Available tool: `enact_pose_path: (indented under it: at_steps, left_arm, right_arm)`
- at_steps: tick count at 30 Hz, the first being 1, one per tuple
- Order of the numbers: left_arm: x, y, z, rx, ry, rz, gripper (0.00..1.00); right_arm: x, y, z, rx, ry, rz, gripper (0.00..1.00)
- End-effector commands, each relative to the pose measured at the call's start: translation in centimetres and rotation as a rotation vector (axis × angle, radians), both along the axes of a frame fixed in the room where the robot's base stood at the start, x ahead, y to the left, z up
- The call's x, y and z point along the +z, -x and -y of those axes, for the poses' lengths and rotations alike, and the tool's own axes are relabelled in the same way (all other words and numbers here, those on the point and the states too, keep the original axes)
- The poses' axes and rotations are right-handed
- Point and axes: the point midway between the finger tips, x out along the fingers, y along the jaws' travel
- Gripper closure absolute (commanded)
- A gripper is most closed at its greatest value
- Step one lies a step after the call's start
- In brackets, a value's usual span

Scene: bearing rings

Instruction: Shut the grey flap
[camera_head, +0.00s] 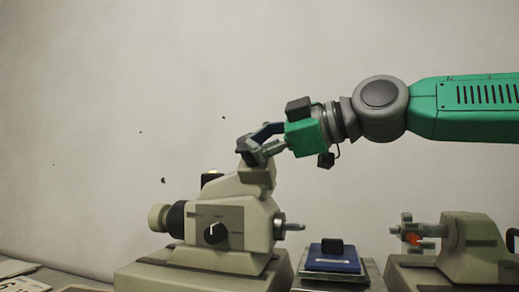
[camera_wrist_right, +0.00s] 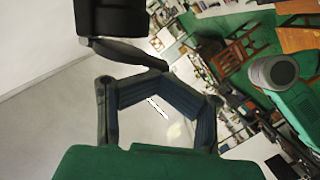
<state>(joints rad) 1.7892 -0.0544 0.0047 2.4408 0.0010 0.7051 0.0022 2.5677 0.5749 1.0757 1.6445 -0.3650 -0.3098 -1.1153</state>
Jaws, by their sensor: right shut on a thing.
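The beige machine (camera_head: 230,225) stands at the lower middle of the head view, with a black dial on its front. A dark grey piece (camera_head: 243,144), which looks like the grey flap, sits raised at the top of the machine's upper post. My right gripper (camera_head: 257,150) reaches in from the right and is shut on this piece. In the right wrist view, the blue-lined fingers of my right gripper (camera_wrist_right: 164,74) come together beside a dark grey block and bar (camera_wrist_right: 125,50). The fingers hide part of the flap, and its hinge is not clear. My left gripper is not in view.
A blue block with a black top (camera_head: 332,257) sits right of the machine. A second beige unit (camera_head: 470,240) with an orange-tipped part stands at the far right. Papers (camera_head: 18,268) lie at the lower left.

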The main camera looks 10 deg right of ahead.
Motion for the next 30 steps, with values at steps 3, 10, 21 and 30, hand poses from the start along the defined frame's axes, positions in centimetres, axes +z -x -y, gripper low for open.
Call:
enact_pose_path:
  at_steps: [3,10,21,30]
  left_arm:
    - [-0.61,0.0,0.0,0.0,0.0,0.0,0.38]
    - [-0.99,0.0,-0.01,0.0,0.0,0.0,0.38]
    - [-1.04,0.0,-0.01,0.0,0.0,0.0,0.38]
    - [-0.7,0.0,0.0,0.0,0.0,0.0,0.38]
  right_arm:
    - [-0.92,0.14,-0.29,0.009,0.028,0.046,1.0]
    - [-1.23,-0.12,0.01,0.008,0.05,0.106,1.0]
    - [-1.2,-0.33,0.24,0.005,0.054,0.122,1.0]
    - [-0.73,-0.28,0.09,0.003,0.052,0.123,1.0]
